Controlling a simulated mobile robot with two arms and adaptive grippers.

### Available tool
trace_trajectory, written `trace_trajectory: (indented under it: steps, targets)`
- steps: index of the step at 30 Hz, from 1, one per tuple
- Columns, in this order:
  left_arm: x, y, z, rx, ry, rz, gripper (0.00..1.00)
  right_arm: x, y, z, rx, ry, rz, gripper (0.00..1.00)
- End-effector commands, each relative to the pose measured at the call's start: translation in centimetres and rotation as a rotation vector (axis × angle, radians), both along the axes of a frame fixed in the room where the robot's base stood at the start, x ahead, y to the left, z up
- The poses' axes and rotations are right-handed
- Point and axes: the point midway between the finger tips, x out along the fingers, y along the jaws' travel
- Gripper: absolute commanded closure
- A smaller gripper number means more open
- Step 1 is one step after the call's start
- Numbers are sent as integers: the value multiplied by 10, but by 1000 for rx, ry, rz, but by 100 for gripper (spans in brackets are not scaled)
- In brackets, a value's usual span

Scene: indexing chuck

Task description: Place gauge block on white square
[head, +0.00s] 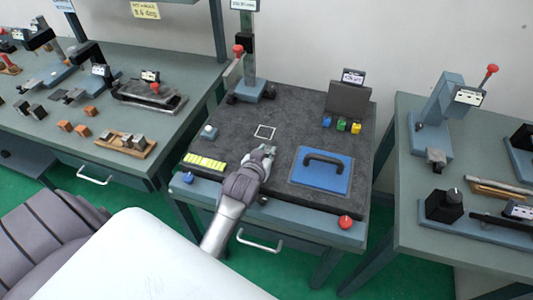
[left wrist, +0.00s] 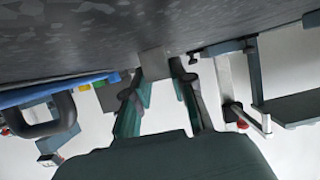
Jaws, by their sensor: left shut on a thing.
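The white square (head: 265,132) is an outline on the dark mat of the middle bench, and nothing lies in it. My left gripper (head: 266,150) is low over the mat, just in front of the square on the near side. In the left wrist view my left gripper (left wrist: 158,88) is shut on a small grey block, the gauge block (left wrist: 152,62), held between the fingertips close to the dark mat surface. I cannot tell if the block touches the mat. In the head view the fingers mostly hide the block. My right gripper is not in view.
A blue plate with a black handle (head: 323,170) lies right of the gripper. Yellow tiles (head: 205,161) are at the left front. A stand with a red knob (head: 248,85) and a grey holder with coloured pieces (head: 347,99) stand behind. The mat around the square is clear.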

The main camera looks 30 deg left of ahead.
Motion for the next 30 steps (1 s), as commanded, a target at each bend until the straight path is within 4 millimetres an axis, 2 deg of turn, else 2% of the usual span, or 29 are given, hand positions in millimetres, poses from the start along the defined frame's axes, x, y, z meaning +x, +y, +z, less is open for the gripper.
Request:
trace_trajectory:
  steps: [3,7,8,12,23,26,30]
  targets:
    - [0,0,0,0,2,0,100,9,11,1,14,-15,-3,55]
    - [0,0,-5,0,2,0,100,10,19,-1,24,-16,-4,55]
    - [0,0,-5,-1,3,0,72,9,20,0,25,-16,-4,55]
    - [0,0,-5,-1,3,0,51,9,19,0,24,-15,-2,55]
    - [0,0,2,0,1,0,51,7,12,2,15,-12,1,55]
    - [-11,-3,4,0,2,0,51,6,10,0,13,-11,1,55]
    - [-37,-9,14,-1,3,0,51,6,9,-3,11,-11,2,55]
